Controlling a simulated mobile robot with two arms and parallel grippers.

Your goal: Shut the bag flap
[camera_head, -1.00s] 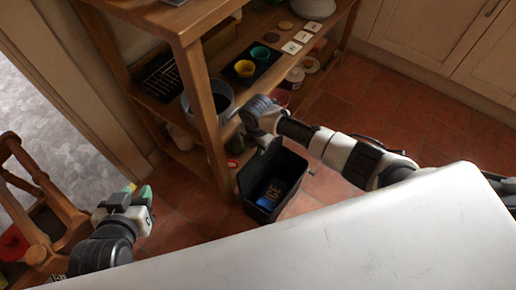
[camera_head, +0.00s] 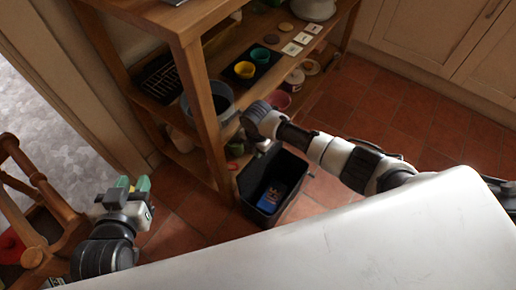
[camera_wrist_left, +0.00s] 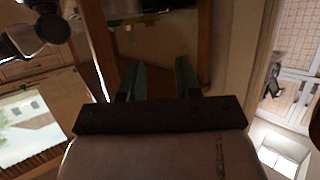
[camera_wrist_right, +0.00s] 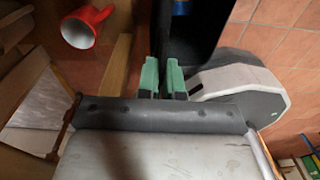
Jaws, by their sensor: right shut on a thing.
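The black bag (camera_head: 293,185) stands on the tiled floor beside the wooden shelf's front leg. Its top is at least partly open and a blue pack (camera_head: 270,199) shows inside. My right gripper (camera_head: 263,147) is at the bag's back edge; in the right wrist view its green fingers (camera_wrist_right: 162,78) are close together on a thin dark edge, which looks like the bag flap (camera_wrist_right: 163,35). The finger contact is hidden in the head view. My left gripper (camera_head: 133,184) is open and empty, left of the bag, with its fingers apart in the left wrist view (camera_wrist_left: 160,80).
The wooden shelf (camera_head: 208,120) with bowls, cups and a grey bucket (camera_head: 222,97) stands close behind the bag. A wooden chair (camera_head: 40,200) is at the left. Floor to the right of the bag is clear. A red mug (camera_wrist_right: 80,30) shows in the right wrist view.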

